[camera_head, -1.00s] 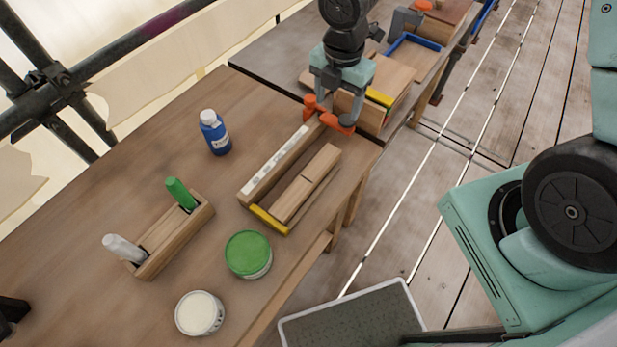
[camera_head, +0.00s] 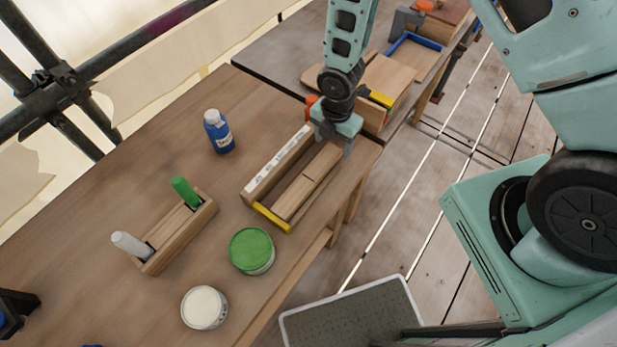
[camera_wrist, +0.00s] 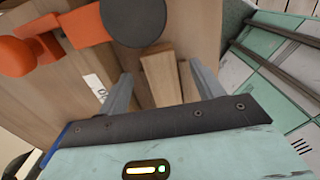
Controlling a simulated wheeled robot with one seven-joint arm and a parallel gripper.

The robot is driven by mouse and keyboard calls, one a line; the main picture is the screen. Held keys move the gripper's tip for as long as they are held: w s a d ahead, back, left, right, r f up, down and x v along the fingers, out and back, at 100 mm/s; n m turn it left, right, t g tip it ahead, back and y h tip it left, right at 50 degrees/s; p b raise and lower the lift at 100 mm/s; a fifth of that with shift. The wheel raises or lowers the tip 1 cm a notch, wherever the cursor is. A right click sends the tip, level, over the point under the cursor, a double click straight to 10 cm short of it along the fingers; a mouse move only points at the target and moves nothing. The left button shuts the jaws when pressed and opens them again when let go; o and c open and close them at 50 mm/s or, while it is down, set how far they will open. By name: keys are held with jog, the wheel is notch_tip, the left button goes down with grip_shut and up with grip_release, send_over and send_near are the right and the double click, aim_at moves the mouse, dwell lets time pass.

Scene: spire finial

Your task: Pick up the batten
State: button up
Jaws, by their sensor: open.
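The holder has a labelled side rail (camera_head: 278,165) and a yellow end strip (camera_head: 268,218). My gripper (camera_head: 334,143) is at the bar's far end, pointing down with its fingers apart. In the wrist view, wooden pieces, one of them likely the bar (camera_wrist: 160,76), lie between the open fingers (camera_wrist: 162,90). No contact is visible. My gripper partly hides the bar's far end.
An orange clamp (camera_wrist: 85,28) stands close beside my gripper. A blue bottle (camera_head: 218,132), a green-lidded tin (camera_head: 251,250), a white-lidded tin (camera_head: 204,308) and a wooden rack with two marker-like sticks (camera_head: 175,238) stand on the near bench. Bare bench lies left of the holder.

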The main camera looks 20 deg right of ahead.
aim_at(332, 151)
jog(key=shift+f+p, duration=0.4)
jog(key=shift+f, duration=1.2)
jog(key=shift+c, duration=0.3)
jog(key=c, duration=1.1)
jog(key=shift+r, duration=0.2)
